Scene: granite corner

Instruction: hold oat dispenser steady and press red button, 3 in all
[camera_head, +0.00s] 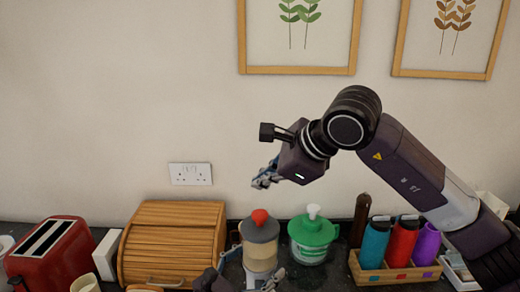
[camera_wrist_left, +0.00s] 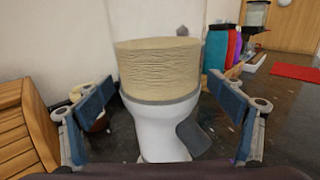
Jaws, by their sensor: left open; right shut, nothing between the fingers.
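The oat dispenser (camera_head: 260,256) stands upright on the counter, with a grey lid and a red button (camera_head: 260,217) on top. In the left wrist view the dispenser (camera_wrist_left: 158,78) shows its tan oat-filled body, white base and dark grey spout; its top is out of view. My left gripper (camera_head: 243,283) is low at the front of the dispenser, open, with its fingers (camera_wrist_left: 160,95) to either side of it and gaps visible. My right gripper (camera_head: 265,180) is shut and empty, in the air above the red button, apart from it.
A green-lidded dispenser (camera_head: 313,238) with a white knob stands close at the right. A wooden bread box (camera_head: 172,240) and red toaster (camera_head: 50,255) are at the left. A wooden rack (camera_head: 395,274) of coloured bottles is further right. The wall is behind.

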